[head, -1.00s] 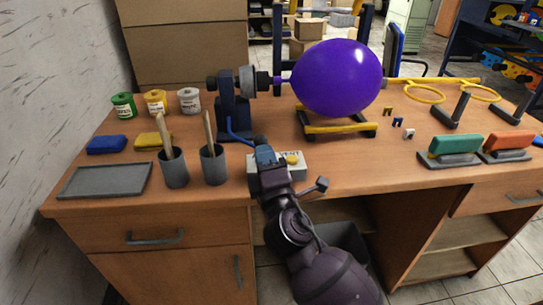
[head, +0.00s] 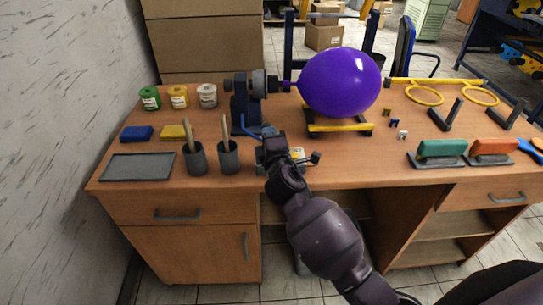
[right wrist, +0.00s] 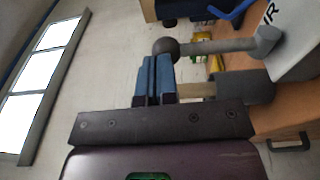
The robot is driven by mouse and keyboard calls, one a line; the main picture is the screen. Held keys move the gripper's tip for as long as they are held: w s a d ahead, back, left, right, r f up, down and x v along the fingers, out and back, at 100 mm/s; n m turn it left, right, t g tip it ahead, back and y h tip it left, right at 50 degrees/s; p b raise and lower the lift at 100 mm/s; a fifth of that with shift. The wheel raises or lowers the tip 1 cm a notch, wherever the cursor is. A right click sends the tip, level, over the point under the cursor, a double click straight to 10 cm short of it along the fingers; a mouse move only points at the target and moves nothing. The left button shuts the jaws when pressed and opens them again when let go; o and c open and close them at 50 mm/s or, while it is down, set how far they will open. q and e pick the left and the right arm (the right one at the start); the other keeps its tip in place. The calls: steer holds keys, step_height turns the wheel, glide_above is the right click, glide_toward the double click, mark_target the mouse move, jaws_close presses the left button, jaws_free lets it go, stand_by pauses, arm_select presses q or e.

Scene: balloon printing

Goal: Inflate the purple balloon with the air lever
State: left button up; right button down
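The purple balloon (head: 341,82) is large and round, its neck on the nozzle of a dark blue pump stand (head: 246,105). The control box (head: 298,154) is mostly hidden behind my right gripper (head: 272,140). One lever (head: 314,158) sticks out at its right side. In the right wrist view, a grey lever with a dark ball knob (right wrist: 166,48) comes from the white box (right wrist: 297,40), which bears a letter R. The blue fingers of my right gripper (right wrist: 155,68) are together beside the knob, with nothing visible between them. My left gripper is out of view.
Two grey cups with brushes (head: 195,160) stand left of the box, close to my right gripper. A grey tray (head: 137,168), ink pots (head: 178,97) and coloured pads (head: 137,133) lie further left. Stamps (head: 441,151) stand at the right. The desk front between box and stamps is clear.

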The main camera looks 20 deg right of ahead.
mark_target(269, 124)
steer(key=w, duration=0.2)
steer(key=w+d, duration=0.1)
steer(key=shift+w+r, duration=0.25)
steer(key=shift+r, duration=0.15)
steer(key=shift+w+d, duration=0.15)
steer(key=shift+w, duration=0.4)
